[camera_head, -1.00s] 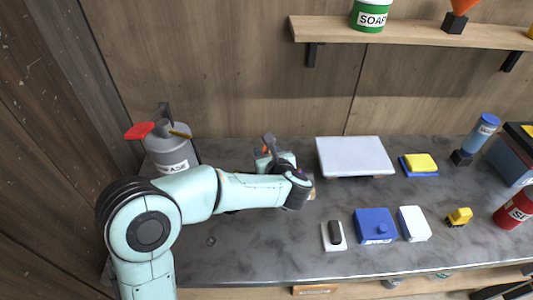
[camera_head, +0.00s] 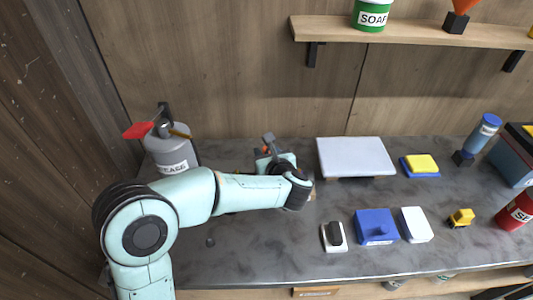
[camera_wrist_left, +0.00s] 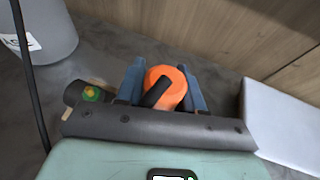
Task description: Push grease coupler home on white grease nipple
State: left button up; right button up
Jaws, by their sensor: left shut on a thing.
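My left gripper (camera_head: 268,149) is over the bench, just left of a pale raised plate, pointing away toward the back wall. In the left wrist view its two blue fingers (camera_wrist_left: 161,76) are shut on an orange round part (camera_wrist_left: 172,80) with a dark bar across it, which looks like the grease coupler. In the head view only a small bit of orange shows there, mostly hidden by the gripper. I cannot make out the white grease nipple or whether the coupler touches it. My right gripper is not in view.
A grey grease can (camera_head: 170,152) with a red handle stands at the back left. The pale plate (camera_head: 355,156) is right of the gripper. A blue block (camera_head: 366,237), white blocks and a yellow piece (camera_head: 461,217) lie toward the front right.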

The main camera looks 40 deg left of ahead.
pick_arm(q)
jog(key=shift+b, duration=0.35)
dwell(0.7)
jog(key=shift+f, duration=0.15)
jog(key=shift+f+b, duration=1.5)
jog(key=shift+b, duration=0.2)
jog(key=shift+f, duration=0.15)
jog(key=o, duration=1.1)
jog(key=shift+o, duration=0.2)
